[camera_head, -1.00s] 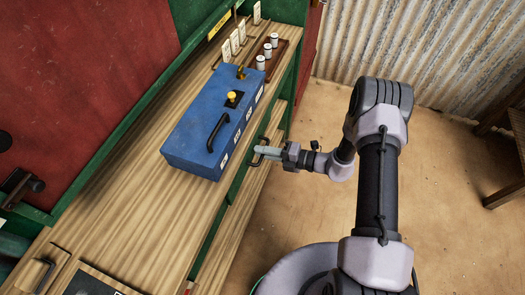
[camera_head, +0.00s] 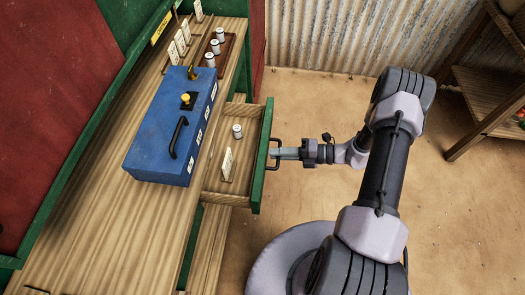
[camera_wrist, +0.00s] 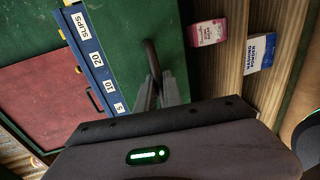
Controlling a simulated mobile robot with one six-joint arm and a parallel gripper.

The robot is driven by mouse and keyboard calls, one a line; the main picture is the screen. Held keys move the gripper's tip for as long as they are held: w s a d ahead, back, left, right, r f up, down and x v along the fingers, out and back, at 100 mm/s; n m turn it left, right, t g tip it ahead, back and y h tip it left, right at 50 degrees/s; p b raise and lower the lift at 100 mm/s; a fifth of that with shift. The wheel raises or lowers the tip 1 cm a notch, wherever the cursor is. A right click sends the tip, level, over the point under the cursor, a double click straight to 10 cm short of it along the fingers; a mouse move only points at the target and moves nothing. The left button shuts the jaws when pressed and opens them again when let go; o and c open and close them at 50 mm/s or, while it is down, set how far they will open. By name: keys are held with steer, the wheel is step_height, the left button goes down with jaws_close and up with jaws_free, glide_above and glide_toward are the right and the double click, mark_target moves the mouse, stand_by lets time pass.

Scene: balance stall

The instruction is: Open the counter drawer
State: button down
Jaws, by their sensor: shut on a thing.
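The counter drawer (camera_head: 263,155) stands pulled out from under the wooden counter, with a green front and a bare wood inside. A small pale cylinder (camera_head: 237,131) and an upright pale card (camera_head: 227,165) are in it. Its dark bar handle (camera_head: 275,163) is on the front and also shows in the wrist view (camera_wrist: 152,58). My gripper (camera_head: 279,153) is shut on this handle, coming from the right; its fingers also show in the wrist view (camera_wrist: 162,92). Part of the handle is hidden by the fingers.
A blue box (camera_head: 165,135) with a black handle sits on the counter (camera_head: 95,215) above the drawer. A tray (camera_head: 226,55) with small cylinders stands behind it. A pink packet (camera_wrist: 208,33) and a washing powder packet (camera_wrist: 260,53) show in the wrist view. A wooden shelf (camera_head: 490,85) stands right.

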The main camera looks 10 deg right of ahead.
steer(key=shift+f+v, duration=0.2)
steer(key=shift+v, duration=0.65)
steer(key=shift+f+v, duration=0.15)
steer(key=shift+v, duration=0.75)
steer(key=shift+f+v, duration=0.2)
steer(key=shift+v, duration=0.65)
steer(key=shift+d, duration=0.1)
steer(key=c, duration=1.8)
jaws_free()
steer(key=p+v, duration=0.2)
steer(key=v, duration=1.5)
steer(key=shift+s+d+p, duration=0.1)
steer(key=shift+d+p, duration=0.1)
steer(key=shift+p, duration=0.1)
